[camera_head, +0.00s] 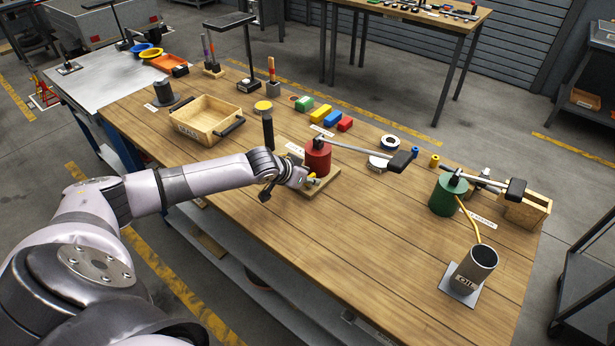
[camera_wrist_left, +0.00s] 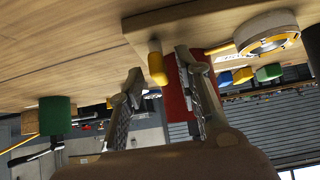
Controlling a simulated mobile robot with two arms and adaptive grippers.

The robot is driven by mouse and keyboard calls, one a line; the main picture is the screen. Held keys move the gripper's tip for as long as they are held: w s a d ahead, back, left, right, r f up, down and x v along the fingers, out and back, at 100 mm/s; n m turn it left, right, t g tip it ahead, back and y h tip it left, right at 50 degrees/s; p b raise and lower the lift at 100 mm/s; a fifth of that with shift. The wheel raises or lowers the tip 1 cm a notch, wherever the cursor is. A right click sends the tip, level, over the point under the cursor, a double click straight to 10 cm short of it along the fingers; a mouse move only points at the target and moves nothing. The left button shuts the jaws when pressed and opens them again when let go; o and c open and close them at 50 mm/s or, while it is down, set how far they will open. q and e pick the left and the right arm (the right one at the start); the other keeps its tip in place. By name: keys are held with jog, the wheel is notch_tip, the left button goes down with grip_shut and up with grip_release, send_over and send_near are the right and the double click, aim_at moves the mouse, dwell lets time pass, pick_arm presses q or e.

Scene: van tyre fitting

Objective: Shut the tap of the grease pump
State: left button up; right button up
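A red pump (camera_head: 318,158) with a long black-gripped lever stands on a wooden board (camera_head: 322,184) in mid-table. A small yellow tap handle (camera_head: 312,177) shows low on its near side; its label is too small to read. My left gripper (camera_head: 302,181) is at the near side of this pump, partly hidden by its own wrist in the head view. In the left wrist view, its two fingers are apart, with the yellow tap handle (camera_wrist_left: 157,66) between the tips and the red pump (camera_wrist_left: 177,100) behind. I cannot tell whether a finger touches it. My right gripper is out of view.
A green pump (camera_head: 447,195) with a yellow hose stands right, near a grey can (camera_head: 474,268). A wooden tray (camera_head: 208,118) lies left. The front middle of the table is clear.

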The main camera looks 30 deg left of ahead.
pick_arm(q)
jog(key=shift+c, duration=0.2)
grip_shut()
